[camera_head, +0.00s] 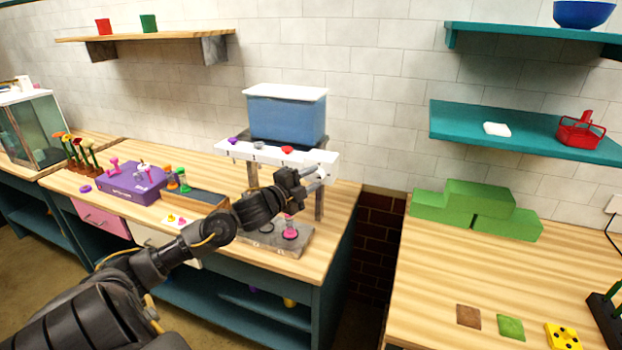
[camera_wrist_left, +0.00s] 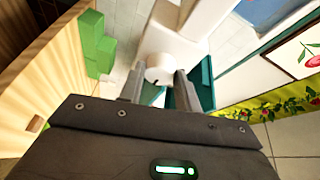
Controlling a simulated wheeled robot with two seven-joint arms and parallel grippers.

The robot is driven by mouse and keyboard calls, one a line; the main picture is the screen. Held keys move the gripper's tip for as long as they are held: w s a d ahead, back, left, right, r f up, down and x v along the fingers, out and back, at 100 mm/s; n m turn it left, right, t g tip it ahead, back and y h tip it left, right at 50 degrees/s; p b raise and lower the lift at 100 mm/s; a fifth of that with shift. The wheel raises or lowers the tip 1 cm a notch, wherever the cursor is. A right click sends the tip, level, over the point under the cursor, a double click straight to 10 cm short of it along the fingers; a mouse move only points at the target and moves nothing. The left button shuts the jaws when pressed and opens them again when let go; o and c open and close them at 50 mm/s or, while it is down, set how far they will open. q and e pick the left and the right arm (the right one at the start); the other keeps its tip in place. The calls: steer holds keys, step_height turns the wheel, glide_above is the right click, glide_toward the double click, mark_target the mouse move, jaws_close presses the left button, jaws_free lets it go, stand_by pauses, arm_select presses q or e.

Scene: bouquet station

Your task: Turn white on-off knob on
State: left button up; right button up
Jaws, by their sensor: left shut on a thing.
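The white on-off knob (camera_wrist_left: 158,70) is a round white cylinder with a small dark mark, seen in the left wrist view between my left gripper's fingers. My left gripper (camera_wrist_left: 160,84) is shut on it. In the head view my left gripper (camera_head: 311,180) reaches the right end of the white panel (camera_head: 316,157), where the fingers largely hide the knob. The panel lies under a blue tank (camera_head: 287,119) with a white lid. My right gripper is not in view.
Purple (camera_head: 233,140), grey (camera_head: 258,145) and red (camera_head: 287,150) knobs sit along the panel's top. Below is a grey base (camera_head: 262,239) with a pink item (camera_head: 290,233). Green blocks (camera_head: 480,205) stand on the right table. A gap separates the tables.

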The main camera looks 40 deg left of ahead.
arm_select(q)
steer(key=shift+m, duration=0.3)
steer(key=o, duration=1)
steer(key=shift+s+f, duration=0.15)
steer(key=shift+s, duration=0.3)
steer(key=shift+s+a+r+b, duration=0.15)
steer(key=shift+s+b, duration=0.7)
steer(key=shift+s, duration=1.6)
steer(key=shift+s+a+r+b, duration=0.15)
steer(key=shift+s+b, duration=0.65)
steer(key=shift+s, duration=1.65)
steer(key=shift+f, duration=0.15)
